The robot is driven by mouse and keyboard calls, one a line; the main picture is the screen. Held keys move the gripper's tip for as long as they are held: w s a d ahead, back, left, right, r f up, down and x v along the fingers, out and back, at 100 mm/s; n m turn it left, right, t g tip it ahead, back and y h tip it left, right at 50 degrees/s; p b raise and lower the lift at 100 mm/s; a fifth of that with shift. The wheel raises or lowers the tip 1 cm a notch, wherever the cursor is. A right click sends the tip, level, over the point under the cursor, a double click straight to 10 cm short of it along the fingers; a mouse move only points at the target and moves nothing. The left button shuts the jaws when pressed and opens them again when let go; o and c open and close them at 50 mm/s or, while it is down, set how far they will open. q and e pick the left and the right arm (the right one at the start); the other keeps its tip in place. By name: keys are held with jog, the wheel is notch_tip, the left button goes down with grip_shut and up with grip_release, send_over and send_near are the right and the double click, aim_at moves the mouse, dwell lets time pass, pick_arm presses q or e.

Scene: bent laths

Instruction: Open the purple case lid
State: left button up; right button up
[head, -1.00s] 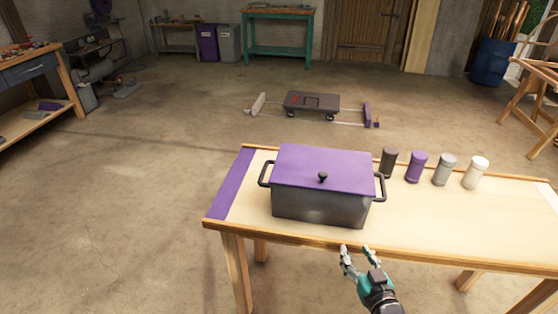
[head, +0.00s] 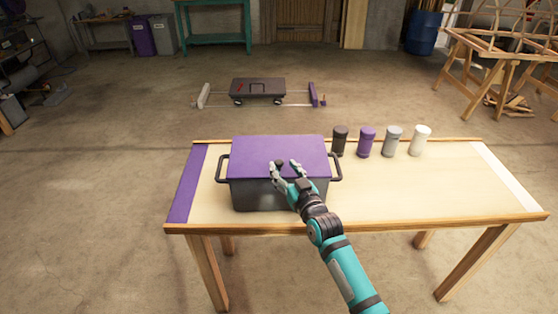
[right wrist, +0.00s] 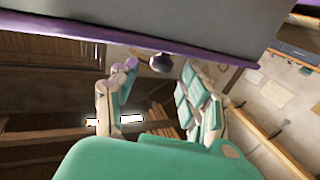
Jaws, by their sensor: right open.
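The case (head: 262,194) is a dark grey box with a flat purple lid (head: 270,148), which lies closed on it. A small black knob (head: 279,162) sits at the front of the lid; it also shows in the right wrist view (right wrist: 161,63). My right gripper (head: 285,167) is open at the case's front, its fingertips close to the knob. In the right wrist view, the knob appears between the tips of the open fingers (right wrist: 160,72). Whether a finger touches the knob I cannot tell. My left gripper is not in view.
The case stands on a wooden table (head: 420,195) with a purple strip (head: 188,185) at its left end. Black, purple, grey and white canisters (head: 366,143) stand right of the case. A low wheeled cart (head: 258,89) is on the floor behind. The table's right part is clear.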

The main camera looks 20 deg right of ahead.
aim_at(281, 164)
jog(key=shift+w+a, duration=0.15)
jog(key=shift+w, duration=0.85)
jog(key=shift+w+a, duration=0.1)
jog(key=shift+w, duration=0.85)
jog(key=shift+c, duration=0.4)
grip_shut()
